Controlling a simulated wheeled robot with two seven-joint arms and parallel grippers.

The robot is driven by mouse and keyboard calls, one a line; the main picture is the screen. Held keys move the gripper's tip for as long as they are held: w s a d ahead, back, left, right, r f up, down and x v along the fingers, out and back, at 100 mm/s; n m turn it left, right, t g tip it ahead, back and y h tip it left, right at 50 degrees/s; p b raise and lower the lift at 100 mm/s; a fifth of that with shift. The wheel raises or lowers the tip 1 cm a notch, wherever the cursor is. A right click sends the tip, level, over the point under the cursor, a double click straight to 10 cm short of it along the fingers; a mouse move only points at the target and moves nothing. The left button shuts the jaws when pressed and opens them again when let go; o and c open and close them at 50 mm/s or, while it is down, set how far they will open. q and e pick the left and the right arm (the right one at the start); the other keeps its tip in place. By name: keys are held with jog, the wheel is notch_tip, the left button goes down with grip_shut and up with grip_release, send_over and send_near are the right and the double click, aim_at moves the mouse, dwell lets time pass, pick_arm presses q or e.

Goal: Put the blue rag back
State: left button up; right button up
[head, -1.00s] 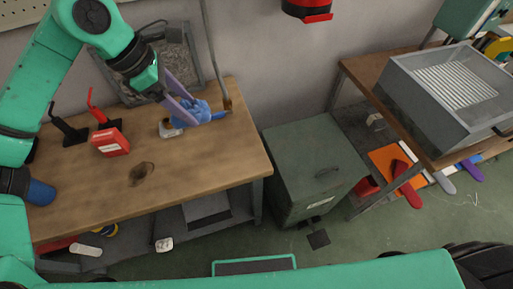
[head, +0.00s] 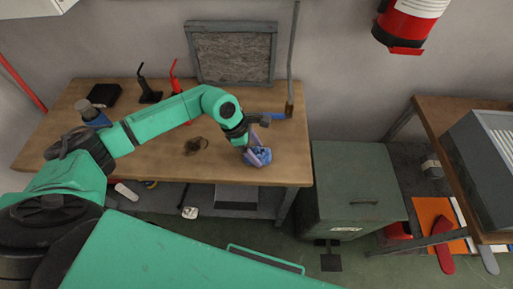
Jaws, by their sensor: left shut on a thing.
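The blue rag (head: 259,158) is a crumpled blue cloth over the right part of the wooden workbench (head: 165,152), close to its front edge. My left gripper (head: 257,150) is shut on it, its purple-grey fingers reaching down around the cloth. I cannot tell whether the rag touches the bench top. My right gripper is not in view.
A black oil can (head: 148,88) and a red one (head: 177,78) stand at the back of the bench. A framed grey panel (head: 233,58) leans on the wall. A green lidded bin (head: 352,185) stands right of the bench. A grey metal box (head: 483,165) sits farther right.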

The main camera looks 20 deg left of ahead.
pick_arm(q)
jog(key=shift+d+f, duration=0.1)
jog(key=shift+f, duration=0.05)
jog(key=o, duration=1.4)
jog(key=shift+o, duration=0.2)
jog(key=shift+r, duration=0.25)
jog(key=b+v, duration=0.2)
jog(key=v, duration=1)
